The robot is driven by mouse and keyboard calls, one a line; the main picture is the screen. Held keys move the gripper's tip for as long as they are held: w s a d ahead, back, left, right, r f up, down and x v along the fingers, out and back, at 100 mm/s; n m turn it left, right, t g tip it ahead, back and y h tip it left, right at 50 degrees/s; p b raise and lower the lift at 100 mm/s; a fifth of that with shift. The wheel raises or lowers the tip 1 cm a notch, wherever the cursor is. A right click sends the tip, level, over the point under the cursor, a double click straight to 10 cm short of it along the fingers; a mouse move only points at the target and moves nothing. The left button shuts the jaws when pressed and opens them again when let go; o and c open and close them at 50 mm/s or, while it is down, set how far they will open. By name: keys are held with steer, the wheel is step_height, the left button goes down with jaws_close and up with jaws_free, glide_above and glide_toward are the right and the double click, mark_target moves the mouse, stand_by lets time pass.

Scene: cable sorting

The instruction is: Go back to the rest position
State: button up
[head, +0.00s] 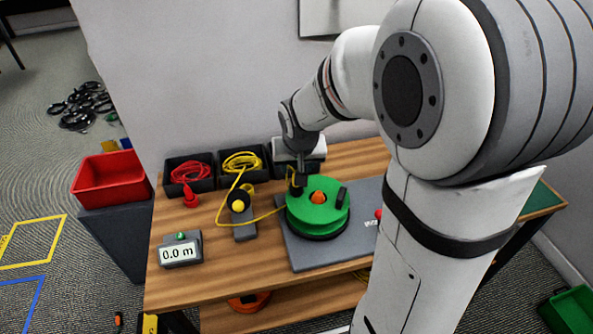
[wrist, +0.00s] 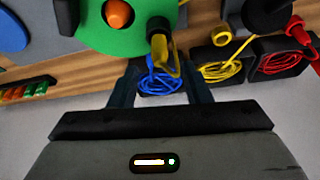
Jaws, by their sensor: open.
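My gripper (head: 300,172) is at the back edge of the green reel (head: 325,218), in front of the back wall. In the wrist view my gripper (wrist: 160,92) is open, its two dark fingers apart. A yellow cable (head: 262,217) runs from the coil in its black bin, by a roller with a yellow knob (head: 238,206), to the reel. In the wrist view a yellow cable loop (wrist: 164,58) hangs by a dark post on the reel, in line with the gap between the fingers. I cannot tell how near it is to them.
Black bins hold a red cable (head: 190,173) and a yellow coil (head: 242,161); a blue coil (wrist: 160,82) shows in the wrist view. A display (head: 180,252) reads 0.0 m. A red tray (head: 108,179) stands left of the wooden table (head: 215,275). My arm covers the table's right part.

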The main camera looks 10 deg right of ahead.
steer(key=s+r+g, duration=0.1)
steer(key=s+r, duration=0.1)
steer(key=s, duration=0.7)
steer(key=s+r+n+g, duration=0.1)
steer(key=s+r, duration=0.2)
steer(key=s, duration=0.7)
steer(key=shift+d+r+y, duration=0.3)
steer(key=shift+d, duration=0.05)
steer(key=shift+s, duration=0.1)
steer(key=shift+c, duration=0.2)
